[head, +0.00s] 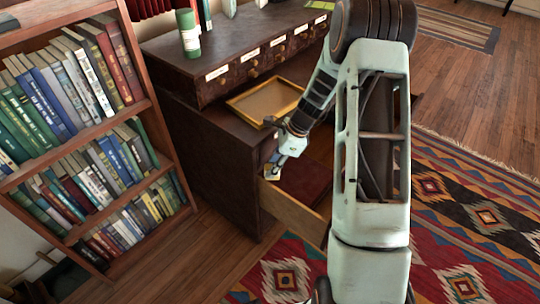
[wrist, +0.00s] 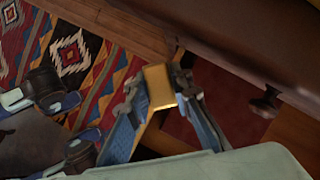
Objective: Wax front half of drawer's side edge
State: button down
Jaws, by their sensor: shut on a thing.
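A wooden drawer stands pulled out of the dark desk, and its pale near side (head: 292,213) faces me in the head view. A dark red flat thing (head: 303,180) lies inside it. My gripper (head: 276,166) is at the top edge of this side, close to the desk body. It is shut on a small yellow wax block (wrist: 160,87), which sits between the fingertips in the wrist view. The block is at or just above the wooden edge; I cannot tell whether it touches. My arm hides the drawer's front end in the head view.
The dark desk (head: 215,165) carries a row of small labelled drawers, a gold-framed tray (head: 265,102) and a green cylinder (head: 188,33). A full bookcase (head: 150,90) stands at left. A patterned rug (head: 470,225) covers the open floor at right.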

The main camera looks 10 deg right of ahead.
jog(key=shift+r+p, duration=1.1)
jog(key=shift+r, duration=0.65)
